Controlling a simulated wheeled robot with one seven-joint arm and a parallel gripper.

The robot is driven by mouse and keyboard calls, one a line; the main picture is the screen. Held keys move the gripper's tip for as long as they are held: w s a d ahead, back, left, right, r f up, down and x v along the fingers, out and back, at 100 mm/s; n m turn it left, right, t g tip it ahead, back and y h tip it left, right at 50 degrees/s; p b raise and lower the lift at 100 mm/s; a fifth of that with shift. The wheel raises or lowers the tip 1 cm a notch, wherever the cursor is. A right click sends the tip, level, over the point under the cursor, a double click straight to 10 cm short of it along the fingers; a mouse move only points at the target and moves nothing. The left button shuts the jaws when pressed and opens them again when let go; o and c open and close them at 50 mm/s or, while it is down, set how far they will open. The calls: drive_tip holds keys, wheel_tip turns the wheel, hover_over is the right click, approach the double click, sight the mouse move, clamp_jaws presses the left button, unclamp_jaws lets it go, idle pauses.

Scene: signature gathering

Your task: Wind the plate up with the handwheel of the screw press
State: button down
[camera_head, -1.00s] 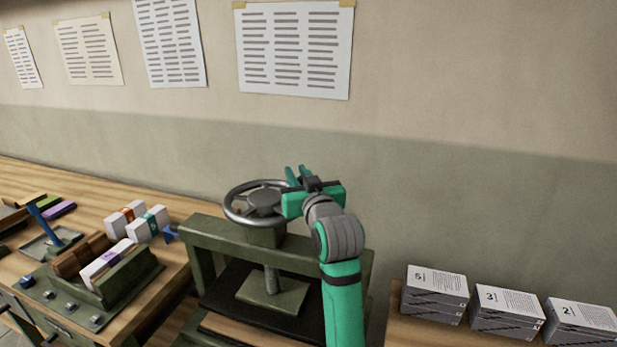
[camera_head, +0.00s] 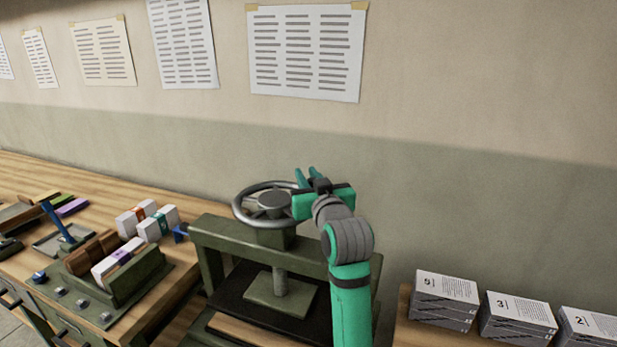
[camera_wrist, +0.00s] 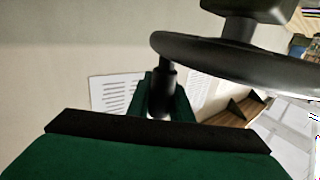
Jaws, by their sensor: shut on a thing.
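The dark green screw press (camera_head: 215,230) stands in front of the wall. Its grey handwheel (camera_head: 243,212) lies flat on top, on the screw. The plate (camera_head: 280,295) hangs at the foot of the screw, inside the frame, with a gap under the beam. My gripper (camera_head: 306,177) is at the right side of the wheel's rim. In the wrist view the dark wheel (camera_wrist: 240,62) crosses the upper right, and my fingers are shut on its upright handle (camera_wrist: 167,72). My gripper hides part of the wheel's right side in the head view.
A wooden bench (camera_head: 110,185) at left bears banded paper bundles (camera_head: 158,222) and a green holder (camera_head: 140,275). Numbered paper stacks (camera_head: 445,298) stand at the right. The wall (camera_head: 480,190) is close behind the press.

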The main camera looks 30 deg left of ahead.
drive_tip(key=shift+s+a+r, duration=0.15)
drive_tip(key=shift+s+a, duration=0.45)
drive_tip(key=shift+a, duration=0.1)
drive_tip(key=c, duration=1.6)
unclamp_jaws()
drive_tip(key=shift+a, duration=0.15)
drive_tip(key=shift+w+d, duration=0.2)
drive_tip(key=shift+d, duration=0.15)
drive_tip(key=v, duration=1)
drive_tip(key=shift+s+d, duration=0.25)
drive_tip(key=shift+d, duration=0.1)
